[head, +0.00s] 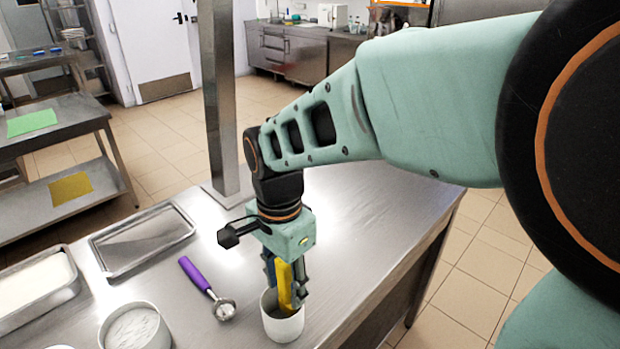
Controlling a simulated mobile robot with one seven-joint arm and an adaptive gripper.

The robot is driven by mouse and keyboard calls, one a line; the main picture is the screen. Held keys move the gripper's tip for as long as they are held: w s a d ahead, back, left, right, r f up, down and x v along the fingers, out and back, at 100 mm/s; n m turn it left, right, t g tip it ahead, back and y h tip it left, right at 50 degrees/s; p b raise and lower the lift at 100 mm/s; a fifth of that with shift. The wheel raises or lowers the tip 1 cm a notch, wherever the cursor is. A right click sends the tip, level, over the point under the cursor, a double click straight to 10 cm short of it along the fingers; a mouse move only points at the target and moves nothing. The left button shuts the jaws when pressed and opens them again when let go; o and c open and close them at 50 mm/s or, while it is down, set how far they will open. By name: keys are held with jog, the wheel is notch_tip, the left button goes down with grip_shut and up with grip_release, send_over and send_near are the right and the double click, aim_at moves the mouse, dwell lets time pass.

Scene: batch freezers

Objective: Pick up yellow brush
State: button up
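The yellow brush (286,290) shows in the head view as an upright yellow strip. Its lower end goes down into a white cup (283,328) near the front edge of the steel table. My gripper (287,283) points down over the cup, with its dark fingers on either side of the yellow brush. I cannot tell whether the fingers touch the brush or only surround it. The brush's top is hidden by the gripper body, and its lower end is hidden inside the cup.
On the steel table (365,215), a purple-handled scoop (196,275) lies left of the cup. A round white container (135,330), an empty metal tray (108,262) and a filled tray (35,285) are farther left. A metal post (218,100) rises behind. The table's right side is clear.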

grip_shut()
dwell(0.3)
notch_tip(320, 180, up, 10)
jog(key=p, duration=0.8)
